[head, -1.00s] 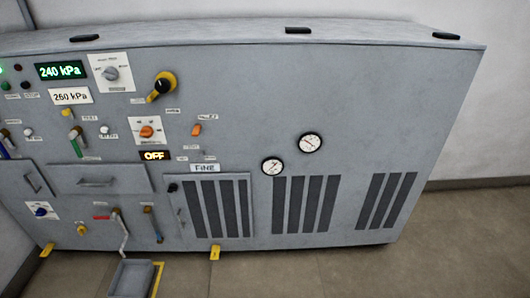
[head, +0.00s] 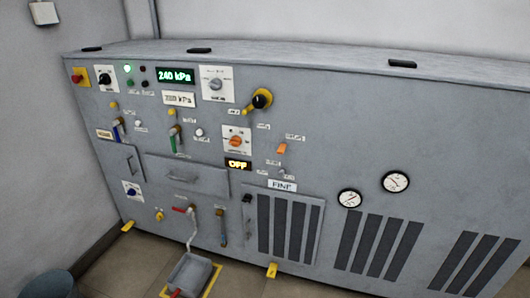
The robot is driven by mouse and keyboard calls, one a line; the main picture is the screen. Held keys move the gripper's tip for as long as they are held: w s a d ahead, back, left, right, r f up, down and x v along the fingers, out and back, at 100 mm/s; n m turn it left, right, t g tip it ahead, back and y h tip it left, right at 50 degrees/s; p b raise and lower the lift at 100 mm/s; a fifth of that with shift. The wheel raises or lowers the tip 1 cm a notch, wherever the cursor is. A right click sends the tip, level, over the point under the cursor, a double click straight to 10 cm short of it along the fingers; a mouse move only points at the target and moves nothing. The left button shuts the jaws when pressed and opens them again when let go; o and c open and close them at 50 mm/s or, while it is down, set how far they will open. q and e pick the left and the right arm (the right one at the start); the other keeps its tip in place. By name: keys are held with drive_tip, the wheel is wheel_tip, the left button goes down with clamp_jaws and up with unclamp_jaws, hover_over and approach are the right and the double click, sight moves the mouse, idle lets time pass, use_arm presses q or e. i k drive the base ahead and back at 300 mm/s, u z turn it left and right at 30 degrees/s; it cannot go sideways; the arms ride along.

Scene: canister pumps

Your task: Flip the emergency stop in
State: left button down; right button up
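A red button on a yellow plate (head: 80,77), which looks like the emergency stop, sits at the top left corner of the grey machine's front panel (head: 330,150). It is small in the head view, and I cannot tell whether it is pressed in or out. A black knob on a white plate (head: 104,78) is just to its right. Neither of my grippers is in view.
Several levers, knobs and the displays, such as the 240 kPa one (head: 175,76), crowd the panel's left half. A grey tray (head: 190,272) stands on the floor in front. A dark round object (head: 48,285) is at the bottom left. A white box (head: 45,13) hangs on the wall.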

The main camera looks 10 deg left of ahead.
sight(75, 78)
drive_tip(key=u, duration=2.15)
drive_tip(key=i, duration=1.55)
drive_tip(key=u, duration=0.25)
drive_tip(key=i, duration=1.05)
drive_tip(key=z, duration=0.15)
